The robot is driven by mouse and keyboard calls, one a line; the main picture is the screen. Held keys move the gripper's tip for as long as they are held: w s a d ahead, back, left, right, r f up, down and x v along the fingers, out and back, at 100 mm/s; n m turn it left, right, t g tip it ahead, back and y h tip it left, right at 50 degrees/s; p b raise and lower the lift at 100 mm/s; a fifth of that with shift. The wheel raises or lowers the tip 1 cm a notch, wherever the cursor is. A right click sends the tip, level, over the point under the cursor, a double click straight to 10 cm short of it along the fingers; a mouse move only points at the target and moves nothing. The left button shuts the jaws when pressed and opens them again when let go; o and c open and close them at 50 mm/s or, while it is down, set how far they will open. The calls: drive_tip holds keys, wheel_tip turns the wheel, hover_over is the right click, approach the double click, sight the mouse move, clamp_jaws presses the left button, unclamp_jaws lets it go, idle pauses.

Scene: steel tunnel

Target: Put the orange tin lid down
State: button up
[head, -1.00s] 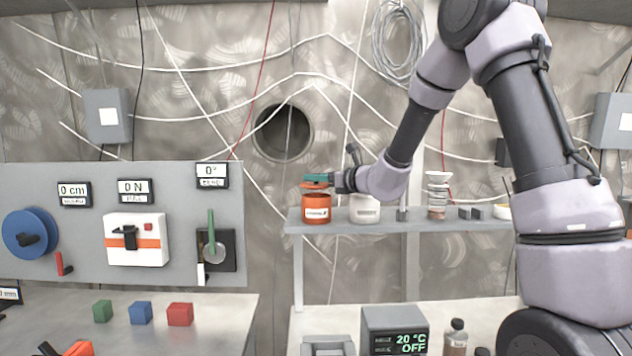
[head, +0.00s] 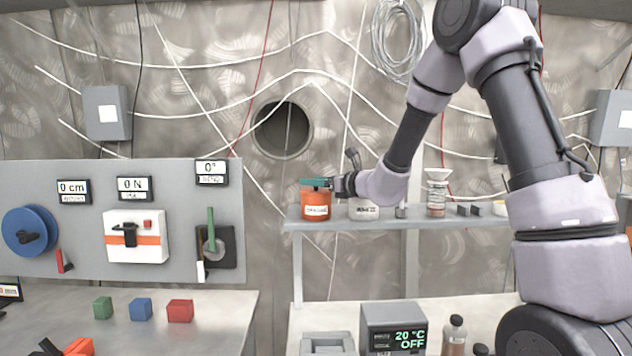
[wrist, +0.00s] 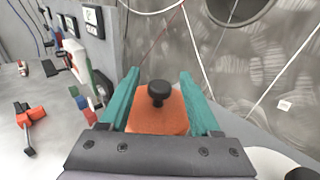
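The orange tin (head: 316,206) stands upright on the left end of the grey shelf, with a pale label on its front. The orange tin lid (wrist: 160,121) has a black knob and sits on top of the tin, as far as the head view shows. My gripper (head: 315,183) is level, at the top of the tin, reaching in from the right. In the wrist view my gripper's two teal fingers (wrist: 160,88) are spread wide, one on each side of the knob, with gaps between. The lid's far edge is partly hidden.
A white tin (head: 364,211) stands just right of the orange tin, partly behind my wrist. Further right on the shelf (head: 385,226) are a stacked glass piece (head: 436,195) and small dark blocks. An upright panel (head: 88,200) with devices stands left.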

drive_tip(key=shift+r, duration=0.1)
drive_tip(key=shift+r, duration=0.25)
drive_tip(key=r+v, duration=0.1)
drive_tip(key=v, duration=1.1)
drive_tip(key=s+r+n+g+h, duration=0.2)
drive_tip(key=s+n+g, duration=0.6)
drive_tip(key=s+n, duration=0.9)
drive_tip(key=s+d+n+t+h, duration=0.2)
drive_tip(key=s+d+n+h, duration=0.3)
drive_tip(key=d, duration=0.8)
drive_tip(key=s+h, duration=0.3)
drive_tip(key=s, duration=0.1)
drive_tip(key=shift+d+f+n+t, duration=0.2)
drive_tip(key=shift+d+n+t, duration=0.2)
